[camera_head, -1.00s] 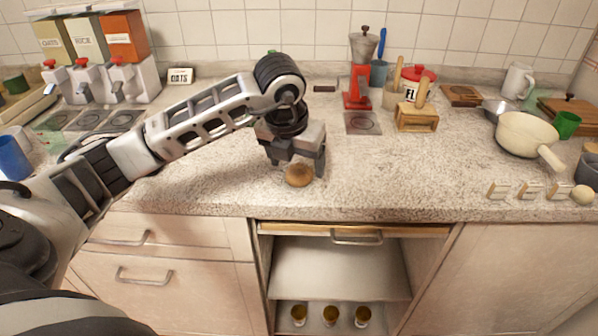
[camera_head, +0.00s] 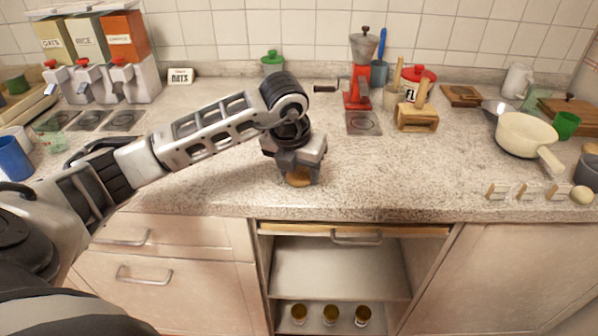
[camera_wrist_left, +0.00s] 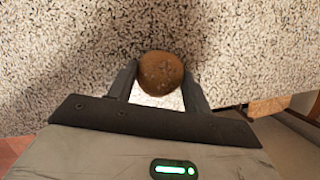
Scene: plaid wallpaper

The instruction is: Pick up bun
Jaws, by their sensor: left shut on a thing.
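The bun (camera_head: 299,179) is small, round and brown, on the speckled countertop (camera_head: 220,190) near its front edge. My left gripper (camera_head: 299,176) reaches down over it and is shut on it, hiding its upper part in the head view. In the left wrist view, the bun (camera_wrist_left: 161,73) sits between the two fingertips (camera_wrist_left: 160,82), with a finger against each side. Whether it touches the counter or is just clear of it, I cannot tell. My right gripper is not in view.
A wooden block holder (camera_head: 417,118) and a red grinder (camera_head: 357,85) stand behind to the right. A cream pan (camera_head: 525,133) is at far right. Dispensers (camera_head: 130,80) stand at back left. Below, a cabinet is open with several jars (camera_head: 330,315). The counter around the gripper is clear.

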